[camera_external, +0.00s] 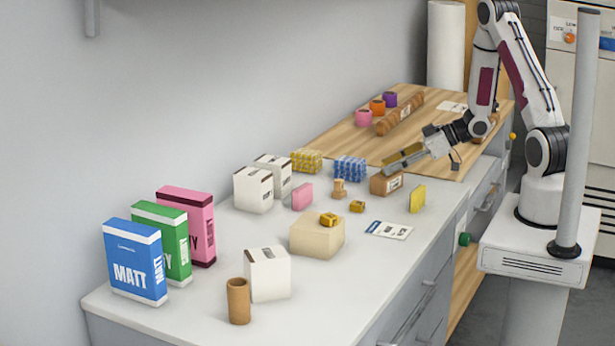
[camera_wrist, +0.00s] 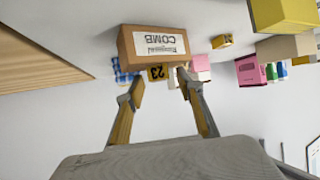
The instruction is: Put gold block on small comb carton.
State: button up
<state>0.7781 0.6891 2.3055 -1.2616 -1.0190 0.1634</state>
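The small comb carton (camera_external: 386,185) is a brown box on the white worktop, and its label reads upside down in the wrist view (camera_wrist: 154,43). My gripper (camera_external: 390,166) is just above it, pointing left and down. In the wrist view the fingers (camera_wrist: 160,86) are apart. A gold block marked 23 (camera_wrist: 158,73) shows between and beyond the fingertips, at the carton's top edge, with gaps on both sides. I cannot tell whether it rests on the carton or is behind it; the external view does not show it clearly.
Another gold block (camera_external: 357,207) lies on the worktop, and one (camera_external: 329,219) sits on a cream block (camera_external: 316,240). A yellow block (camera_external: 417,198) stands right of the carton. A blue checked block (camera_external: 349,168), wooden peg (camera_external: 339,189) and pink block (camera_external: 302,196) stand to its left.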

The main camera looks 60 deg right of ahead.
jog(key=v, duration=1.2)
dwell(0.7)
jog(key=w+d+r+g+h, duration=0.1)
jog(key=w+d+r+h, duration=0.4)
jog(key=r, duration=0.3)
jog(key=s+a+r+m+g+h, duration=0.1)
jog(key=s+a+r+m+h, duration=0.3)
jog(key=r, duration=0.3)
jog(key=s+a+r+g+y, duration=0.1)
jog(key=s+a+y, duration=0.1)
jog(key=s+a, duration=0.6)
jog(key=s+a+r+g+y, duration=0.1)
jog(key=s+a+g+y, duration=0.1)
jog(key=s+a, duration=0.6)
jog(key=a, duration=0.5)
jog(key=shift+s+a+r+m+g, duration=0.25)
jog(key=shift+s+a+m+g, duration=0.05)
jog(key=shift+s+a, duration=0.05)
